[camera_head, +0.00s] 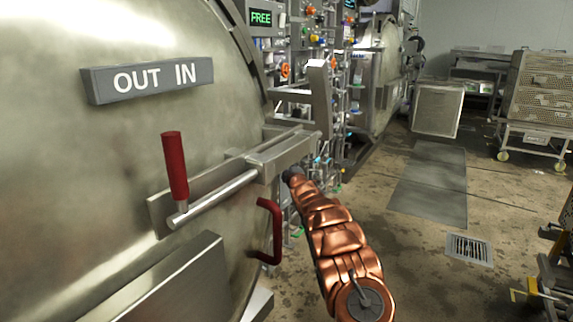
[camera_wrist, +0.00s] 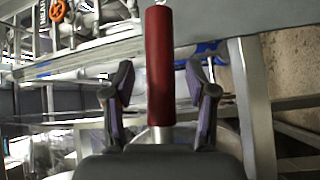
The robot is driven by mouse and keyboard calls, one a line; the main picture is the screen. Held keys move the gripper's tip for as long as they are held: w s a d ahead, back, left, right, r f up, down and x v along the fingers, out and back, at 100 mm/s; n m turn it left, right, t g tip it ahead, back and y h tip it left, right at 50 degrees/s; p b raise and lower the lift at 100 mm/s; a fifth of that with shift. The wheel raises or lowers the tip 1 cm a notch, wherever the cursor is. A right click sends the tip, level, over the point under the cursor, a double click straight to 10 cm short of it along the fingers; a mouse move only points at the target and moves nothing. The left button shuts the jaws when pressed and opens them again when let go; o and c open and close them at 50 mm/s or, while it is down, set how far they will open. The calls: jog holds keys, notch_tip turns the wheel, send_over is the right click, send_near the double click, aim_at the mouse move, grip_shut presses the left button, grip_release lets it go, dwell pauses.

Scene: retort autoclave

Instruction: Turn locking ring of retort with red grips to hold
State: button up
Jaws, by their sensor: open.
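In the head view the big metal retort door (camera_head: 90,190) fills the left side, with an "OUT IN" plate. One red grip (camera_head: 175,165) stands upright on a bar at the door's front. A red C-shaped handle (camera_head: 272,230) sits lower, by the door's right edge. In the wrist view a red cylindrical grip (camera_wrist: 159,60) on a silver stem stands upright between the fingers of my gripper (camera_wrist: 160,75). The fingers are open, with a visible gap on each side of it. I cannot tell which grip this is; my gripper is hidden behind the bracket in the head view.
A metal bracket (camera_head: 285,150) juts from the door beside my copper-coloured arm. Pipes and valves (camera_head: 320,40) stand behind it. Open floor (camera_head: 420,200) lies to the right, with a drain grate (camera_head: 467,249) and a wheeled rack (camera_head: 540,90).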

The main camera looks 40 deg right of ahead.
jog(key=shift+w+d+f, duration=0.1)
jog(key=shift+w+d, duration=0.1)
jog(key=shift+w, duration=0.25)
jog(key=shift+w+d, duration=0.1)
jog(key=shift+w, duration=0.1)
jog(key=shift+w+d, duration=0.2)
jog(key=shift+w, duration=0.05)
jog(key=shift+w+d, duration=0.15)
jog(key=shift+w, duration=0.1)
jog(key=shift+d+r, duration=0.1)
jog(key=shift+r, duration=0.1)
grip_shut()
jog(key=shift+f, duration=0.1)
